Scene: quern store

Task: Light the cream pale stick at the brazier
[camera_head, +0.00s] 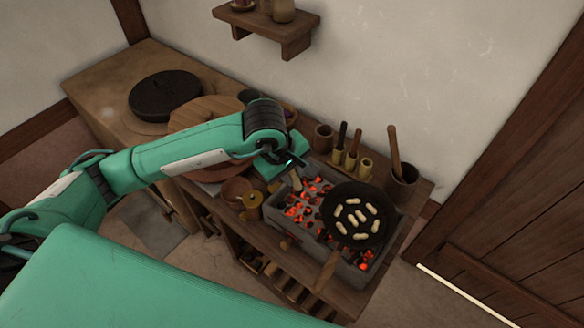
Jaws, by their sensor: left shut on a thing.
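My left gripper (293,163) is above the left rear edge of the brazier (366,270). It is shut on the cream pale stick (296,180), which points down from the fingers toward the coals. The stick's lower end is over or at the brazier's left rear corner; I cannot tell whether it touches the coals. No flame shows on the stick. Several red glowing coals (300,210) lie in the grey brazier. The fingers are small and partly hidden by the wrist. My right gripper is not in view.
A black pan (352,215) with several pale pieces covers the brazier's right part, its wooden handle (326,272) pointing forward. Behind stand a brown cup (323,137), several handled tools (352,155) and a mortar with pestle (401,182). A brass pot (250,207) stands left of the brazier.

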